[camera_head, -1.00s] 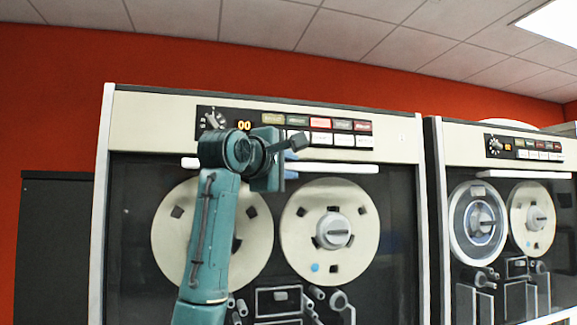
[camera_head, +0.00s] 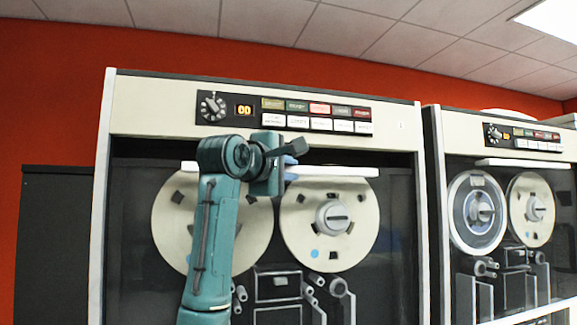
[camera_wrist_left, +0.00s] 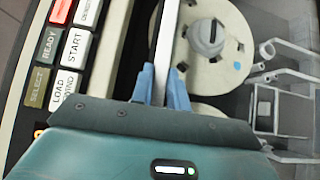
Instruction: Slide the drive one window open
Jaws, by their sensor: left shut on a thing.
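The large tape drive (camera_head: 400,130) in the middle of the head view has a dark glass window (camera_head: 130,235) with a white handle bar (camera_head: 345,171) along its top. The bar sits a little below the cream control panel, with a dark gap between. My left gripper (camera_head: 290,167) is shut on the bar near its middle. In the left wrist view the blue fingertips (camera_wrist_left: 163,82) stand on both sides of the white bar (camera_wrist_left: 166,45). Two cream reels (camera_head: 332,217) show behind the glass; my arm covers part of the left one. My right gripper is not in view.
A row of coloured and white buttons (camera_head: 315,115), a dial (camera_head: 212,106) and a lit display are just above my gripper. A second tape drive (camera_head: 455,135) stands close on the right, its handle bar directly below its panel. A dark cabinet (camera_head: 50,240) stands left.

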